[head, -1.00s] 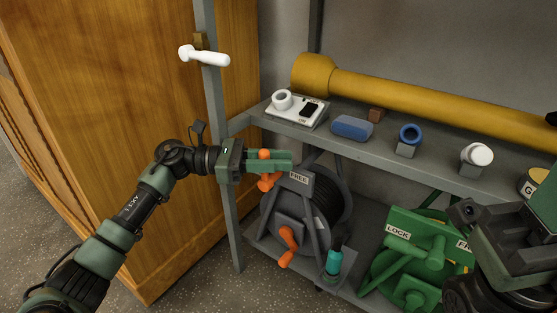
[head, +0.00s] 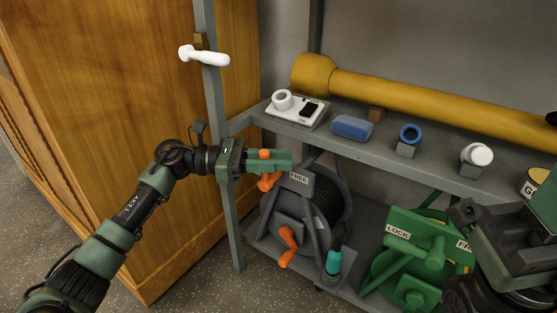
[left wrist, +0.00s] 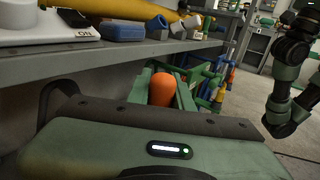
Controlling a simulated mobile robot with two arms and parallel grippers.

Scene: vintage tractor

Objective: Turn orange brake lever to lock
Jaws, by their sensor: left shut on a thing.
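The orange brake lever (head: 266,182) is on the grey cable reel (head: 305,215) on the lower shelf, beside a plate marked FREE (head: 299,178). My left gripper (head: 275,160) is shut on the lever, whose orange end shows between the green fingers. In the left wrist view the orange lever end (left wrist: 162,89) sits between the fingers of my left gripper (left wrist: 165,95). The fingers hide part of the lever, and no LOCK mark shows on this reel. My right gripper (head: 500,235) is at the lower right; its fingertips are not clear.
A grey shelf (head: 350,160) passes close above the reel, with its upright post (head: 230,205) at left. An orange crank (head: 288,246) and teal-handled tool (head: 333,263) are low on the reel. A green reel (head: 430,245) marked LOCK and FREE stands right. A wooden cabinet (head: 120,110) is left.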

